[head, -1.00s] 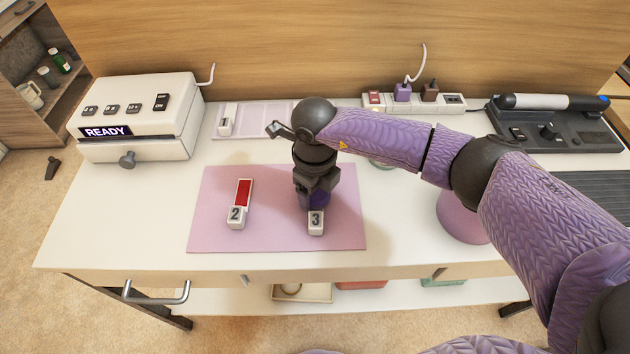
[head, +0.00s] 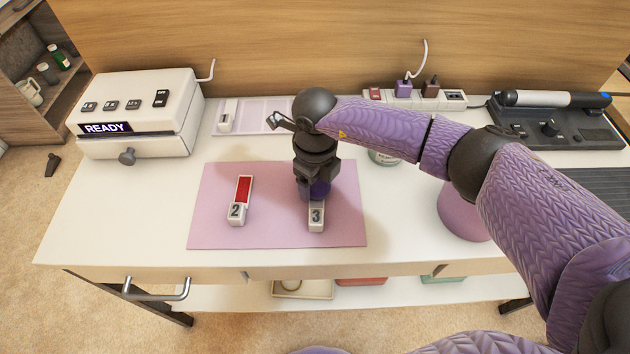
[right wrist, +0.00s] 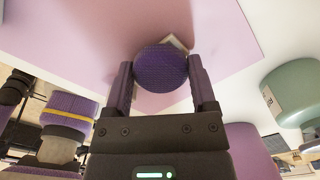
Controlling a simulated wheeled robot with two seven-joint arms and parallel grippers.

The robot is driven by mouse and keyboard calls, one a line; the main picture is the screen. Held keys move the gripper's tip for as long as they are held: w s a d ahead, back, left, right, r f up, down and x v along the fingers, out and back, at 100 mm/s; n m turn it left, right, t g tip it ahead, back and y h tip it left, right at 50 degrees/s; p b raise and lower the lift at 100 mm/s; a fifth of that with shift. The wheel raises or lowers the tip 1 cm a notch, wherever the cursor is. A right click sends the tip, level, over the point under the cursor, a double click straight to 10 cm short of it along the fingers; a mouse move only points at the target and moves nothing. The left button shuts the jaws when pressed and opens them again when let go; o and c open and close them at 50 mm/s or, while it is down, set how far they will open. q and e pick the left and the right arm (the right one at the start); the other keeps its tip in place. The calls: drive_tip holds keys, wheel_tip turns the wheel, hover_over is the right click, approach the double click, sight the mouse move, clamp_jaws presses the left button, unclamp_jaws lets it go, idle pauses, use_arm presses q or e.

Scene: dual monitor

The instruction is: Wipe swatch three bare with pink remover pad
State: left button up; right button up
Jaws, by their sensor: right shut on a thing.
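Swatch three (head: 316,217) is a white block marked 3 on the pink mat (head: 270,230). Its far part is hidden under my right gripper in the head view, so I cannot tell whether colour is left there. My right gripper (head: 316,188) points down over it, shut on a purple round pad, textured in the right wrist view (right wrist: 162,68); it looks purple, not pink. A pale corner of a swatch (right wrist: 178,43) shows behind the pad there. I cannot tell whether pad and swatch touch. Swatch two (head: 240,200), with a red strip, lies to the left. My left gripper is not in view.
A white machine reading READY (head: 135,115) stands at the back left. A pale tray (head: 255,117), a power strip (head: 450,99) and a black device (head: 555,120) line the back. A green jar (head: 383,158) and a purple cylinder (head: 460,215) stand right of the mat.

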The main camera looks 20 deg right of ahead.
drive_tip(key=shift+w+r+p, duration=0.1)
drive_tip(key=shift+r+p, duration=2.45)
drive_tip(key=shift+r, duration=0.65)
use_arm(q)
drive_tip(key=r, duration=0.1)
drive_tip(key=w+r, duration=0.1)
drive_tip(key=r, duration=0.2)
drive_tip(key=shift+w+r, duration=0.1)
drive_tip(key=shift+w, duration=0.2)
use_arm(e)
drive_tip(key=shift+f, duration=0.15)
wheel_tip(320, 180, up, 3)
drive_tip(key=shift+r+p, duration=0.15)
drive_tip(key=shift+p, duration=0.95)
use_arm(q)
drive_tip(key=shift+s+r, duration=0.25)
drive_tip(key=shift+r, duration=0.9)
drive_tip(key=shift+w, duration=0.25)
